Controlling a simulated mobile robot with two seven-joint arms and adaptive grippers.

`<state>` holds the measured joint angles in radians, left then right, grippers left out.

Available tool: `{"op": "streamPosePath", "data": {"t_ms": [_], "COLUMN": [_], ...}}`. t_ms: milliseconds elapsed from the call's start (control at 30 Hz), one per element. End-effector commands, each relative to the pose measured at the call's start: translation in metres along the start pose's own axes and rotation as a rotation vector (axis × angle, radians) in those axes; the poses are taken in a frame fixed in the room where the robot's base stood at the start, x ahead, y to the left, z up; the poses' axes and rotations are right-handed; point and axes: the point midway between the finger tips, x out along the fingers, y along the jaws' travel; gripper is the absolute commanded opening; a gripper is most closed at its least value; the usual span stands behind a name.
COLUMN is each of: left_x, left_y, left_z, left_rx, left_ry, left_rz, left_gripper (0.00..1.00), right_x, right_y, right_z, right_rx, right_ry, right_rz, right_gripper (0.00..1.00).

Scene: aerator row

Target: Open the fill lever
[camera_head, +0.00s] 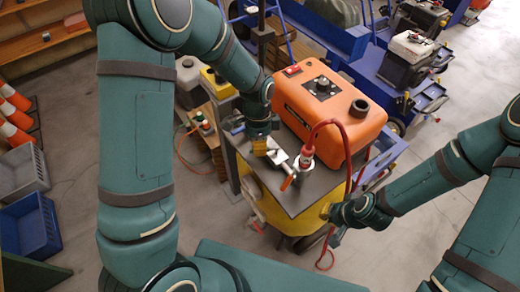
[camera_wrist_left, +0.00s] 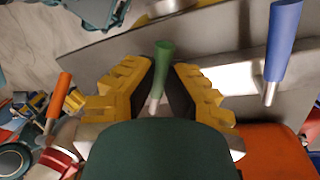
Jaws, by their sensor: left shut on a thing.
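My left gripper (camera_head: 262,150) is at the left end of the metal valve row, beside the orange tank. In the left wrist view its yellow, black-padded fingers (camera_wrist_left: 168,90) close on a green-handled lever (camera_wrist_left: 163,62), whose grip stands up between them. An orange-handled lever (camera_wrist_left: 58,95) lies to the left and a blue-handled lever (camera_wrist_left: 283,40) to the right, both apart from the fingers. The orange lever (camera_head: 287,183) also shows in the head view. No label shows which is the fill lever. My right gripper (camera_head: 336,212) is by the table's right edge, close to the red hose; its fingers are unclear.
The orange tank (camera_head: 325,110) stands on a grey-topped cart (camera_head: 298,204). A red hose (camera_head: 349,170) loops from the valve and hangs over the right edge. Traffic cones (camera_head: 14,115) and a blue crate (camera_head: 30,226) are at the left. Blue racks with machines (camera_head: 408,58) stand behind.

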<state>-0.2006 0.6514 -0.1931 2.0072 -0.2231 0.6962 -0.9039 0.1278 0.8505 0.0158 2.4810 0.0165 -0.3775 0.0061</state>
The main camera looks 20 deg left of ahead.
Motion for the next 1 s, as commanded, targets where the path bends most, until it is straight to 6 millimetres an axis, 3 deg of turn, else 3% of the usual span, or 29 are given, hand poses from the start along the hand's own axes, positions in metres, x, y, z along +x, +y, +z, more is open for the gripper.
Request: {"op": "streamPosePath", "data": {"t_ms": [1000], "left_x": [-0.004], "left_y": [-0.037], "left_z": [-0.021], "left_rx": [0.899], "left_ry": [-0.179], "left_rz": [0.01], "left_gripper": [0.0], "right_x": [-0.019], "right_y": [-0.006], "right_z": [-0.002], "right_rx": [0.0], "right_ry": [0.0], "right_rz": [-0.004], "right_gripper": [0.0]}}
